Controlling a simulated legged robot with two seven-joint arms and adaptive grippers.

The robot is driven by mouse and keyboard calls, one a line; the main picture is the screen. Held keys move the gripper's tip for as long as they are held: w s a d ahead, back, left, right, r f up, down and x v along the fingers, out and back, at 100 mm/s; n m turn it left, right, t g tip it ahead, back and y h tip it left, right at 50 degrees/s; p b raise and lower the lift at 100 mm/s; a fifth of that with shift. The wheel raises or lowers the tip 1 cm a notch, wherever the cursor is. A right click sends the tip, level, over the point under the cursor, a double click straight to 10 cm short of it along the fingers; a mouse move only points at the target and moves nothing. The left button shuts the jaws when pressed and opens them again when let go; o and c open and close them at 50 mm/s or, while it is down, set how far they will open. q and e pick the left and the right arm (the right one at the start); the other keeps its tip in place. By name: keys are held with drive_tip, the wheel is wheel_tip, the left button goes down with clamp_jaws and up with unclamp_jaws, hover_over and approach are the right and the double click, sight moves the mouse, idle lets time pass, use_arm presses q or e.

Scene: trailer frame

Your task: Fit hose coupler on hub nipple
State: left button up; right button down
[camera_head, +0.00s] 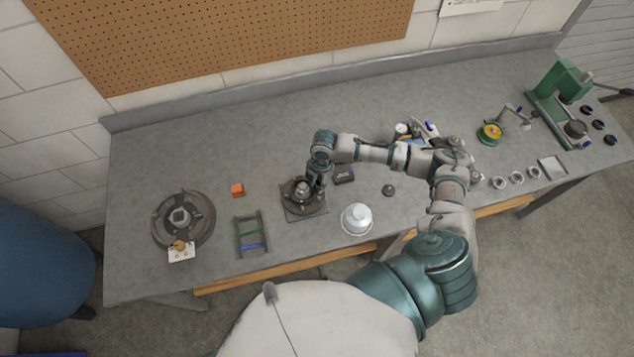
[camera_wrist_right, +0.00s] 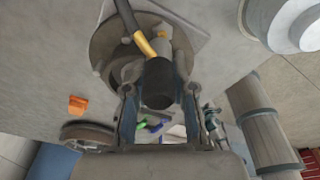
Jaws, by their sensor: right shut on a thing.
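My right gripper (camera_head: 314,182) is over the round grey hub (camera_head: 297,205), which sits on a square plate near the middle of the bench. In the right wrist view, my right gripper (camera_wrist_right: 159,112) is shut on a dark cylindrical coupler (camera_wrist_right: 158,84). A black hose with a yellow band (camera_wrist_right: 124,14) reaches down beside a pale fitting at the coupler's far end. The round hub (camera_wrist_right: 103,45) lies behind it. The gripper and coupler hide the nipple, so I cannot tell whether they touch. My left gripper is not in view.
A small orange block (camera_head: 237,189), a rack with green and blue bars (camera_head: 237,238) and a round metal wheel (camera_head: 160,222) lie to the left. A white dome (camera_head: 357,217) stands right of the hub. A green press (camera_head: 562,82) stands at far right. The bench behind is clear.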

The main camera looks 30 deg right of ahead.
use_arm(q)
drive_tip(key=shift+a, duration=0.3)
use_arm(e)
drive_tip(key=shift+s+d, duration=0.15)
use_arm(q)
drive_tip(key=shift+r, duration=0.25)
use_arm(e)
drive_tip(key=shift+d+f, duration=0.2)
drive_tip(key=shift+f, duration=0.05)
drive_tip(key=shift+f, duration=0.1)
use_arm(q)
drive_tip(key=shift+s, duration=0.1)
use_arm(e)
drive_tip(key=shift+s+f, duration=0.15)
drive_tip(key=shift+f, duration=0.05)
